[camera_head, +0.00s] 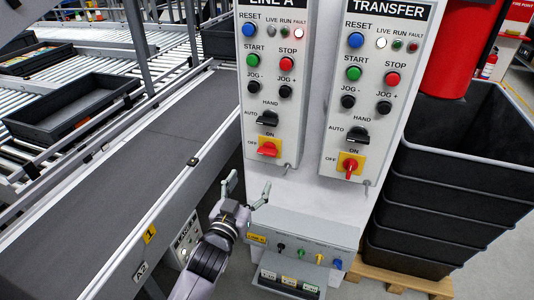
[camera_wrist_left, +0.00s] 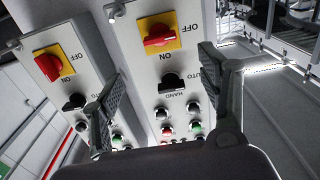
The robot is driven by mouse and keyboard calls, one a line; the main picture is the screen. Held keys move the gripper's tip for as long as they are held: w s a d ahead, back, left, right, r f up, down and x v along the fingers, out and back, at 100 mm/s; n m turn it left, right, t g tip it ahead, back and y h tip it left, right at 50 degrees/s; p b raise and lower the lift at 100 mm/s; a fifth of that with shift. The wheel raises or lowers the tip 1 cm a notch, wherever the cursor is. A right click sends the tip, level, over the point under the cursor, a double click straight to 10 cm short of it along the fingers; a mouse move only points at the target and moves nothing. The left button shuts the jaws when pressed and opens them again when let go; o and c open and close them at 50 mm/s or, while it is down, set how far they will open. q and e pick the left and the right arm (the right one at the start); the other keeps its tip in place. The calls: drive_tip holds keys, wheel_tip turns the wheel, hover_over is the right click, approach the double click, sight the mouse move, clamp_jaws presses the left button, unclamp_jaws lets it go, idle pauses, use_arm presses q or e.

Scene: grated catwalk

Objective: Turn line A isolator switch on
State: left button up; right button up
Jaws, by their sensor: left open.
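The line A isolator switch (camera_head: 268,149) is a red handle on a yellow plate, low on the left panel, labelled ON above and OFF at left. Its handle lies about level, along the OFF side. In the left wrist view, which is upside down, the same switch (camera_wrist_left: 158,38) shows beyond the fingertips, its handle also level. My left gripper (camera_head: 249,187) is open and empty, below the switch and apart from it. Its two fingers (camera_wrist_left: 160,68) frame the line A panel in the wrist view. My right gripper is not in view.
The TRANSFER panel beside it has a similar red isolator (camera_head: 350,166), its handle more upright. A black selector (camera_head: 268,118) sits just above the line A isolator. A lower box (camera_head: 300,233) with small knobs juts out below. A conveyor (camera_head: 130,170) runs at left; black crates (camera_head: 455,150) stack at right.

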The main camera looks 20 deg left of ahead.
sight(266, 155)
use_arm(q)
drive_tip(key=w+p, duration=0.1)
drive_tip(key=w, duration=1.2)
drive_tip(key=shift+d, duration=0.2)
drive_tip(key=shift+c, duration=0.3)
drive_tip(key=c, duration=1.1)
